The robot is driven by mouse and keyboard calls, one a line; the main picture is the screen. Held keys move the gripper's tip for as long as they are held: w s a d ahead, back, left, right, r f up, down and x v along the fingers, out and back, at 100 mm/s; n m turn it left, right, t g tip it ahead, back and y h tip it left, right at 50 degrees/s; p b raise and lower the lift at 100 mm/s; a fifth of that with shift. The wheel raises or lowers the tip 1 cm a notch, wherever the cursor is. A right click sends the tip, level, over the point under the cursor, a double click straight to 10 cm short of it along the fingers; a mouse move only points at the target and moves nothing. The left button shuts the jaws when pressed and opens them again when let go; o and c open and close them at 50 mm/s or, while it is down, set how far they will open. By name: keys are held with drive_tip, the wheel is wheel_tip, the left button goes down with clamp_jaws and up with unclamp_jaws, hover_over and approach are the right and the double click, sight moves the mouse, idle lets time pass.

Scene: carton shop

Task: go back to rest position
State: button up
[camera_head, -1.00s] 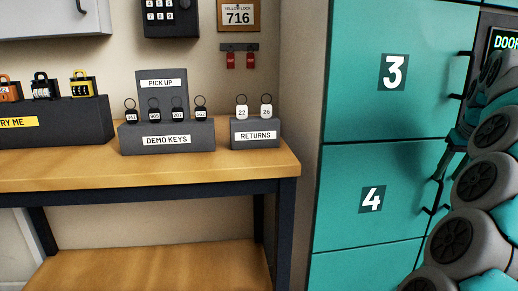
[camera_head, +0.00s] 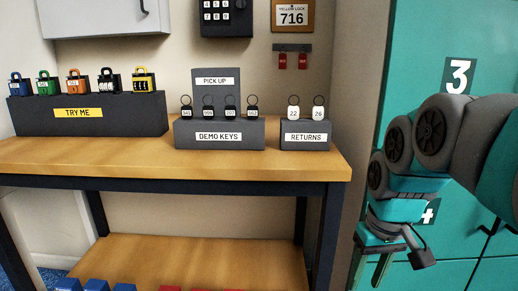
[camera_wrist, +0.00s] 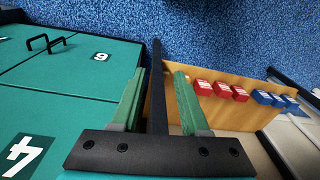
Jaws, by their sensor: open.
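My gripper (camera_head: 382,272) hangs low at the right in the head view, in front of the teal lockers (camera_head: 418,50). My arm comes in from the right edge and bends down to it. In the wrist view my gripper (camera_wrist: 159,75) shows two green fingers, apart, with nothing held between them. A dark table leg shows behind the gap.
A wooden table (camera_head: 60,160) carries a "TRY ME" lock stand (camera_head: 130,118), a "DEMO KEYS" stand (camera_head: 250,138) and a "RETURNS" stand (camera_head: 290,145). Red boxes (camera_wrist: 221,90) and blue boxes (camera_wrist: 263,98) sit on its lower shelf (camera_head: 200,262). Blue carpet (camera_wrist: 230,35) lies clear beyond.

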drive_tip(key=s+a+f+g, duration=0.1)
drive_tip(key=s+a+f, duration=0.1)
drive_tip(key=s+f, duration=0.4)
drive_tip(key=s+a+f+m+g, duration=0.1)
drive_tip(key=s+a+f, duration=0.2)
drive_tip(key=s, duration=0.9)
wheel_tip(320, 180, down, 3)
drive_tip(key=shift+r+g+h, duration=0.15)
drive_tip(key=shift+g+h, duration=0.15)
drive_tip(key=shift+s, duration=0.1)
